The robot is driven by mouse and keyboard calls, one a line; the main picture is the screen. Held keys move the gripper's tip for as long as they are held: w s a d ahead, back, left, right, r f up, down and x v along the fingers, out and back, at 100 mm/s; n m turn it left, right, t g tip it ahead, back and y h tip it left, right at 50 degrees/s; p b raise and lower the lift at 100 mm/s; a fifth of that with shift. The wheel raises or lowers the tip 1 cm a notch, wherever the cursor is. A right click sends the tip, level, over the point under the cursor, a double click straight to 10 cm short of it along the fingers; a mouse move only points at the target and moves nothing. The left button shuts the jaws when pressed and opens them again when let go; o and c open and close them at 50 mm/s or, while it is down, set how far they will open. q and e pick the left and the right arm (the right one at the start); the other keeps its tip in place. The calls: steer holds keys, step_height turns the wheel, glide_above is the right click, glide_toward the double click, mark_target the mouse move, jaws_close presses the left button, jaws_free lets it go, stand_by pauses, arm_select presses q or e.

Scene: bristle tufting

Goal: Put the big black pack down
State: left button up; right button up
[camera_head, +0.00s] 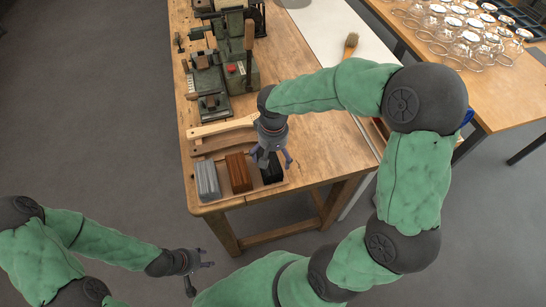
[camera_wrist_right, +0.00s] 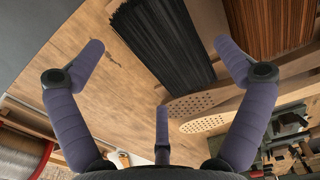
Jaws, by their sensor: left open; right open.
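The big black pack (camera_head: 272,170) stands in a shallow wooden tray (camera_head: 239,201) at the front of the workbench, at the right end of a row of packs. My right gripper (camera_head: 271,160) is above it with its fingers spread open. In the right wrist view the black pack (camera_wrist_right: 165,42) shows as ridged black bristles beyond the open fingers of my right gripper (camera_wrist_right: 160,75), with nothing between them. My left gripper (camera_head: 205,265) is open and empty over the floor, in front of the bench.
A brown pack (camera_head: 238,172) and a grey pack (camera_head: 207,181) stand left of the black one. Wooden brush bodies (camera_head: 222,128) lie behind them. A green machine (camera_head: 234,70) stands further back. Glasses (camera_head: 470,30) crowd another table. Bench right of the tray is clear (camera_head: 335,150).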

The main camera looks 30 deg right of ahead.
mark_target(273, 160)
step_height(273, 160, up, 8)
steer(key=p, duration=0.2)
